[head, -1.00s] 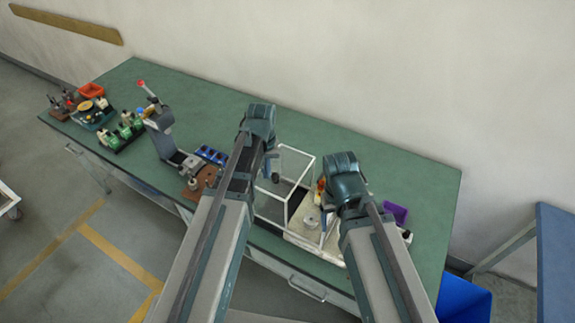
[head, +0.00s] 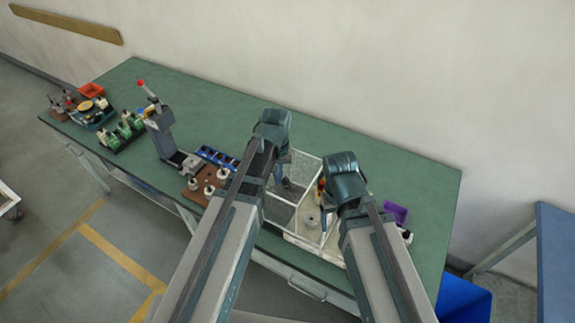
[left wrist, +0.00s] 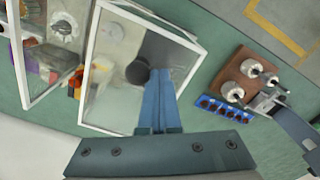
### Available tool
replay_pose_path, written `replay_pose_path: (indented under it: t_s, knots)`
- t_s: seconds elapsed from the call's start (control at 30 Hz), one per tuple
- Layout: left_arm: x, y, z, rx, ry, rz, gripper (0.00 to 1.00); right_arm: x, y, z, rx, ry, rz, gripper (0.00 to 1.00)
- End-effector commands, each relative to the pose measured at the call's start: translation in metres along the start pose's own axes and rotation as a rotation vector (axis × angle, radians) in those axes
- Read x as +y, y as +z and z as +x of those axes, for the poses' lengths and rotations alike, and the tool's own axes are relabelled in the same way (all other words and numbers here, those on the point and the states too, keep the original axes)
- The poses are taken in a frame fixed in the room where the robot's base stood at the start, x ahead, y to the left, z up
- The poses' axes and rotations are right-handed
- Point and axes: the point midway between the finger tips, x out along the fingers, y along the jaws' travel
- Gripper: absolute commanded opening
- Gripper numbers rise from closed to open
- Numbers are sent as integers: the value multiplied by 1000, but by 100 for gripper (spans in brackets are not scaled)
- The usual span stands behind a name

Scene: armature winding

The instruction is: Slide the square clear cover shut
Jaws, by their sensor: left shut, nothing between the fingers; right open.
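The square clear cover (head: 281,213) has a white frame and sits near the front of the green bench, between my two arms. It fills the middle of the left wrist view (left wrist: 106,105). A dark round knob (left wrist: 137,72) stands on it. My left gripper (left wrist: 172,70) is shut and empty, its blue fingers close beside the knob on the wooden-block side; contact is unclear. In the head view, my left gripper (head: 284,186) is over the cover. My right gripper (head: 328,212) is open and empty, right of the cover above a pale base.
A grey press (head: 162,130) is further left. A purple bin (head: 396,213) lies right of my right gripper. The back of the bench is clear.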

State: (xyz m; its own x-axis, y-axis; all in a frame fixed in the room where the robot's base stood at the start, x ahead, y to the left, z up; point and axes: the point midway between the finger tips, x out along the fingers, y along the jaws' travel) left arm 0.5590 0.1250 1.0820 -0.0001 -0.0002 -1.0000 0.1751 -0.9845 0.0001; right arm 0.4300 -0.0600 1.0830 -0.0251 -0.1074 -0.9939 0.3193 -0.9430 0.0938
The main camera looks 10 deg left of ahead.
Motion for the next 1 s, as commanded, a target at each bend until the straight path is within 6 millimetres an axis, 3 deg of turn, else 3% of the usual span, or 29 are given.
replay_pose_path:
  t_s: [1.0]
  knots:
    - [68,40,0,0,0,3,0,0,0,0,0,0,0,75]
